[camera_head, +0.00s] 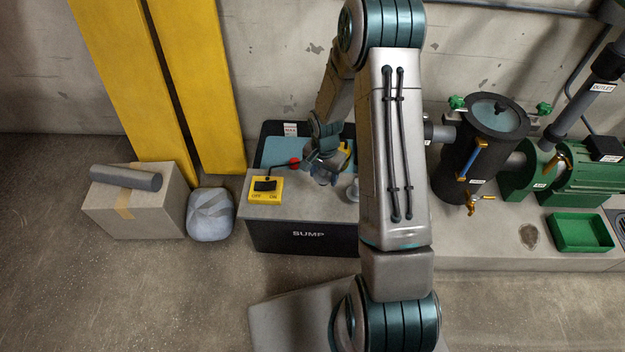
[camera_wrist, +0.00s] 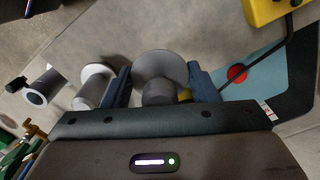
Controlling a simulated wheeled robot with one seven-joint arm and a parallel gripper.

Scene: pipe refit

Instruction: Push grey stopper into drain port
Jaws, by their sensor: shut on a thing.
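My gripper (camera_head: 322,173) is low over the sump's top in the head view, beside the yellow switch box. In the wrist view my gripper (camera_wrist: 160,70) has its two blue-grey fingers closed on a grey piece with a wide round flange and a short stem, which looks like the grey stopper (camera_wrist: 158,62). The stopper cannot be made out in the head view. A second grey flanged piece (camera_wrist: 93,82) stands just left of the fingers. Further left is a grey pipe stub with a dark round opening (camera_wrist: 42,90). I cannot tell which opening is the drain port.
The sump (camera_head: 300,235) has a yellow ON/OFF switch box (camera_head: 265,190) on its left. A red round part (camera_wrist: 238,73) lies near a black rod. A dark filter vessel (camera_head: 465,160), green pump (camera_head: 590,180) and green tray (camera_head: 582,232) stand right. A cardboard box (camera_head: 140,210) is left.

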